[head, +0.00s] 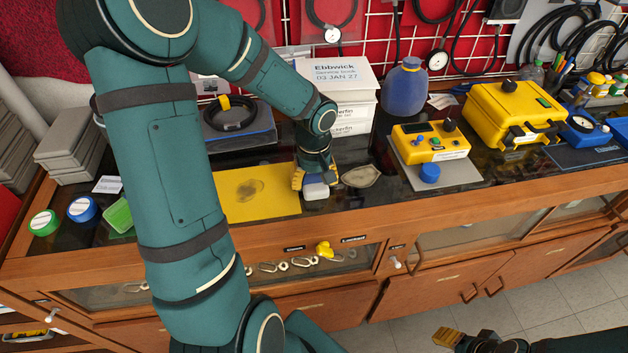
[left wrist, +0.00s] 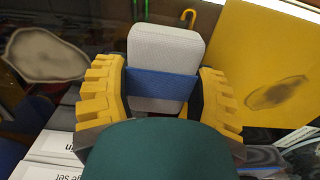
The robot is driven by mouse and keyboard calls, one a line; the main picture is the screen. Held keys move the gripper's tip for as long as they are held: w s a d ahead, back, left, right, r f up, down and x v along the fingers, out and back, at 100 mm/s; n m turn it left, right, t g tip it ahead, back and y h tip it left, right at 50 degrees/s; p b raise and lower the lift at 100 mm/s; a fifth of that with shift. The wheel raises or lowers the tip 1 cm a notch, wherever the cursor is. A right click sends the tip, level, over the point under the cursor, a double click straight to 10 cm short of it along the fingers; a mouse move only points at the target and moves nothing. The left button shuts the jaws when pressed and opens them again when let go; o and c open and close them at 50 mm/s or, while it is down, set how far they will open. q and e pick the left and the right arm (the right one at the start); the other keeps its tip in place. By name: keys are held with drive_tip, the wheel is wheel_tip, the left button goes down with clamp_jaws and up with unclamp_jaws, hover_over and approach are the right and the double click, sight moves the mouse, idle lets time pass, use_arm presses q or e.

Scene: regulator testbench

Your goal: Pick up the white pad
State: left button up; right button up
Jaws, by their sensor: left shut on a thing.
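The white pad (head: 316,191) shows near the bench's front edge in the head view, a small pale block with a blue-grey upper part. In the left wrist view the white pad (left wrist: 165,50) has a blue band across it and sits between the yellow fingers. My left gripper (head: 313,178) points down and is shut on the pad, also seen in the left wrist view (left wrist: 160,87). I cannot tell whether the pad touches the bench top. My right gripper (head: 448,338) shows only partly at the bottom, away from the bench; its opening is unclear.
A yellow mat (head: 262,196) with a dark smudge lies left of the pad. A stained beige cloth-like piece (head: 361,176) lies close on its right. White boxes (head: 345,82) and a blue bottle (head: 405,88) stand behind. A yellow instrument (head: 431,141) stands farther right.

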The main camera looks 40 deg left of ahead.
sight(314, 178)
use_arm(q)
wheel_tip(314, 178, up, 10)
drive_tip(key=p, duration=0.2)
drive_tip(key=shift+p, duration=0.4)
